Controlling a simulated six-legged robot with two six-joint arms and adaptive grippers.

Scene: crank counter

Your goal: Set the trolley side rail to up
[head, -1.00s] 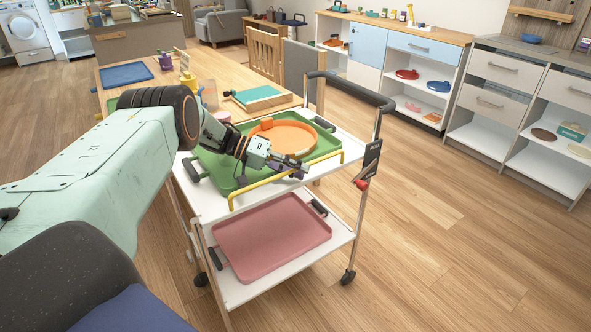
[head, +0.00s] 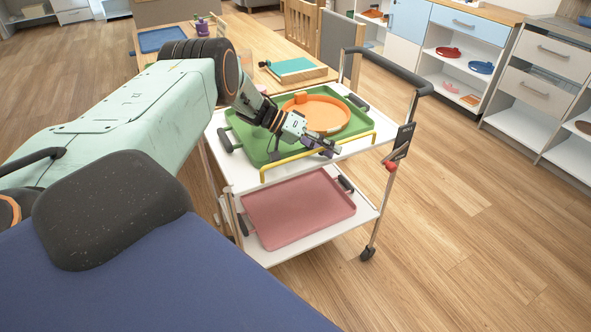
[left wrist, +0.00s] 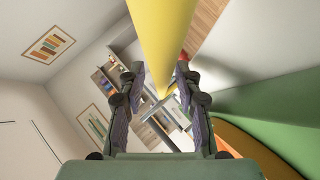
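The trolley's yellow side rail (head: 290,163) runs along the near long edge of the white top shelf (head: 365,150). In the head view its bar shows slightly above its bent ends; I cannot tell whether it is locked. My left gripper (head: 327,148) is at the rail's middle, reaching over the green tray. In the left wrist view the yellow rail (left wrist: 160,40) runs lengthwise between the two fingers of the left gripper (left wrist: 160,108). The fingers are apart, with gaps beside the bar. My right gripper is out of view.
A green tray (head: 252,150) with an orange round dish (head: 318,115) sits on the top shelf. A pink tray (head: 298,208) is on the lower shelf. The push handle (head: 395,68) and a red knob (head: 390,166) are at the right end. Floor right of the trolley is clear.

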